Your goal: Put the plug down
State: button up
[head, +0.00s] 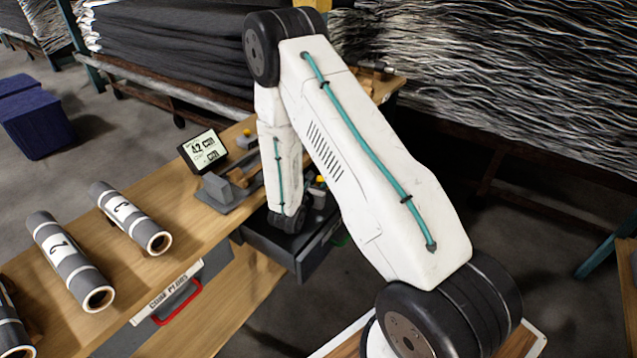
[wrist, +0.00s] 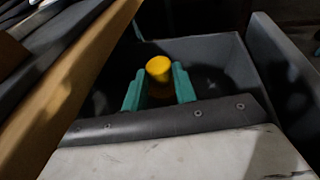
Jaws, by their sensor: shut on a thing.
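A yellow plug (wrist: 158,69) is held between the two teal fingers of my gripper (wrist: 157,86) in the wrist view. The gripper is shut on it, and the plug's round end sticks out past the fingertips. The plug and fingers are over the open dark grey drawer (wrist: 217,46); I cannot tell whether the plug touches its floor. My arm hides the fingers and the held plug there.
The wooden bench (head: 205,225) carries grey rolls (head: 70,262) (head: 130,218) and a small screen (head: 203,150) beside a grey fixture (head: 225,190). A panel labelled "CORE PLUGS" (head: 170,287) with a red handle is on the bench front. Racks of dark sheets (head: 170,45) stand behind.

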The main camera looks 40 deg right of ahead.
jog(key=o, duration=1)
jog(key=shift+o, duration=0.2)
jog(key=shift+r, duration=0.3)
jog(key=r+v, duration=0.1)
jog(key=v, duration=1)
jog(key=s+d+r+m+g, duration=0.2)
jog(key=s+r+m+g, duration=0.4)
jog(key=r, duration=0.4)
jog(key=s+d+r+m+g, duration=0.25)
jog(key=s+r+m, duration=0.35)
jog(key=r+m, duration=0.3)
jog(key=s+a+r+m+t+y, duration=0.1)
jog(key=s+a+r+m+y, duration=0.3)
jog(key=s+a+r+y, duration=0.1)
jog(key=s+a+r+m+t+y, duration=0.1)
jog(key=s+a+r+m+y, duration=0.4)
jog(key=s+a, duration=0.4)
jog(key=shift+s+r+y, duration=0.6)
jog(key=shift+s+y, duration=0.8)
jog(key=shift+s, duration=0.2)
